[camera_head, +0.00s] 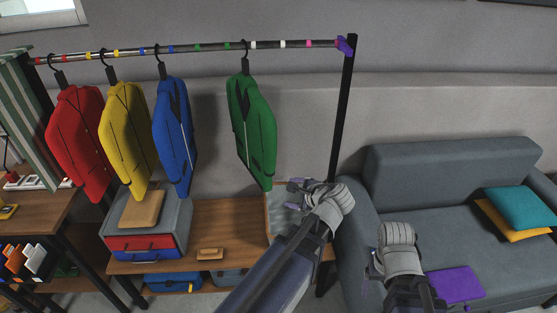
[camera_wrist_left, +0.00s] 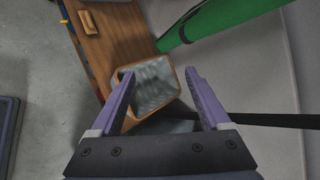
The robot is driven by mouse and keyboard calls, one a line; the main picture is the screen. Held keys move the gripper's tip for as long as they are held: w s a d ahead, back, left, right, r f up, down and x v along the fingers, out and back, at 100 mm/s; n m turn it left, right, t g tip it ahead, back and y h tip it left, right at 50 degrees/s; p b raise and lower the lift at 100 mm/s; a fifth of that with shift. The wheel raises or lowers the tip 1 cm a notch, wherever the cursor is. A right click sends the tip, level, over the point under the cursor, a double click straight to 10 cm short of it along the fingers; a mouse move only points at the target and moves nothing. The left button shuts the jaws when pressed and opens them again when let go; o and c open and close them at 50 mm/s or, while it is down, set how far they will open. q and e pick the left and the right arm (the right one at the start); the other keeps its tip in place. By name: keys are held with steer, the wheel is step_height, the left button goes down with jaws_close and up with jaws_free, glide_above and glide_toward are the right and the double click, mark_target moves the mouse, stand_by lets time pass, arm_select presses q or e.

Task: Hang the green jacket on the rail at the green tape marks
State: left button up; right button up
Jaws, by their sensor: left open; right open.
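The green jacket (camera_head: 252,130) hangs on the rail (camera_head: 215,46) from a dark hanger hook (camera_head: 246,48). The hook sits just right of the right-hand green tape mark (camera_head: 227,45), close to a white mark. The other green tape mark (camera_head: 198,46) is further left, with bare rail between the two. My left gripper (camera_head: 297,194) is open, below and right of the jacket's hem and apart from it. In the left wrist view its fingers (camera_wrist_left: 160,98) hold nothing, and the jacket (camera_wrist_left: 220,20) shows beyond them. My right gripper (camera_head: 368,277) is open and empty, low in front of the sofa.
Red (camera_head: 77,140), yellow (camera_head: 126,135) and blue (camera_head: 175,135) jackets hang left of the green one. The rail's black post (camera_head: 342,110) and a grey sofa (camera_head: 450,180) are at right.

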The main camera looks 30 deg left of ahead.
mark_target(272, 151)
arm_select(q)
steer(key=w+a+r+m+t+y+b, duration=0.1)
steer(key=w+a+r+m+y, duration=0.1)
steer(key=a+m, duration=0.1)
steer(key=w+a+r+m+t+y+b, duration=0.1)
steer(key=w+a+r+m+t+b, duration=0.1)
steer(key=a+m, duration=0.1)
steer(key=w+a+r+m+t+y+b, duration=0.1)
steer(key=w+a+r+m+y+b, duration=0.1)
steer(key=m, duration=0.3)
steer(key=shift+w+a+r+t+y, duration=0.15)
steer(key=shift+w+a+t+y, duration=0.2)
steer(key=shift+a, duration=0.45)
steer(key=shift+w+a+r+m, duration=0.15)
steer(key=shift+r+m, duration=0.1)
steer(key=shift+m, duration=0.35)
steer(key=shift+x, duration=3.85)
jaws_close()
steer(key=shift+r, duration=0.2)
